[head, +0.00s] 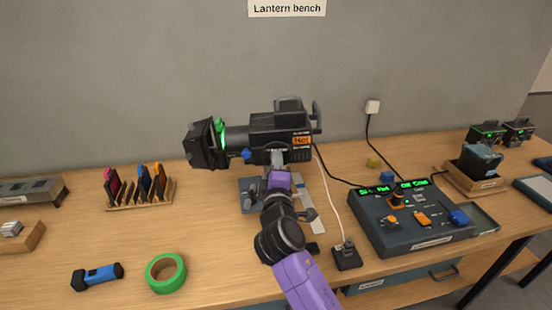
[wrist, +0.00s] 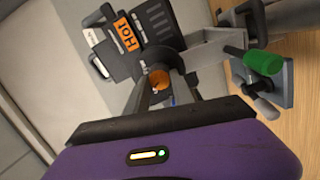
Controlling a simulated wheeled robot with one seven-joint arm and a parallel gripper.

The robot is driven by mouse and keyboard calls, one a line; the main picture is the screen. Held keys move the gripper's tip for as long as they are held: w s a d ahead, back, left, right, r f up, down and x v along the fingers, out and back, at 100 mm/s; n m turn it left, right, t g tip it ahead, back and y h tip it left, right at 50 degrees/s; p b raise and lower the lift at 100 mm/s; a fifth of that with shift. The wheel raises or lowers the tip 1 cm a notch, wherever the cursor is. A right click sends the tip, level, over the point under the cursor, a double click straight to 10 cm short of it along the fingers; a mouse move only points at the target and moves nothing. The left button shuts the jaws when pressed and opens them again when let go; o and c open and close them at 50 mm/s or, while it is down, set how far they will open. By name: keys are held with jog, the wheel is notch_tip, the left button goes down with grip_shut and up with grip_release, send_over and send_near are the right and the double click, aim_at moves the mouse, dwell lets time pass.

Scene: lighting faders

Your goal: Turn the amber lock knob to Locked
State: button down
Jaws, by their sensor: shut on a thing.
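The amber lock knob (wrist: 158,79) shows in the wrist view as a small round orange knob under the dark lantern body. My gripper (wrist: 161,84) is shut on it, one finger on each side. Any pointer or Locked mark on the knob is too small or hidden to read. In the head view my gripper (head: 277,160) reaches up to the underside of the black lantern (head: 278,137), and the knob is hidden there. The lantern bears an orange "Hot" label (wrist: 124,37).
A control desk (head: 420,235) with faders and green displays stands to the right. A power block (head: 346,256) with a white cable sits near my arm. Green tape (head: 153,283), a blue torch (head: 97,275) and a rack of coloured gels (head: 140,192) are to the left.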

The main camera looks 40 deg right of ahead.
jog(key=shift+n+p, duration=0.4)
jog(key=shift+n, duration=0.4)
jog(key=c, duration=1.1)
grip_release()
jog(key=shift+a, duration=0.1)
jog(key=b+v, duration=0.2)
jog(key=v, duration=0.5)
jog(key=shift+s+a, duration=0.2)
jog(key=shift+s, duration=0.1)
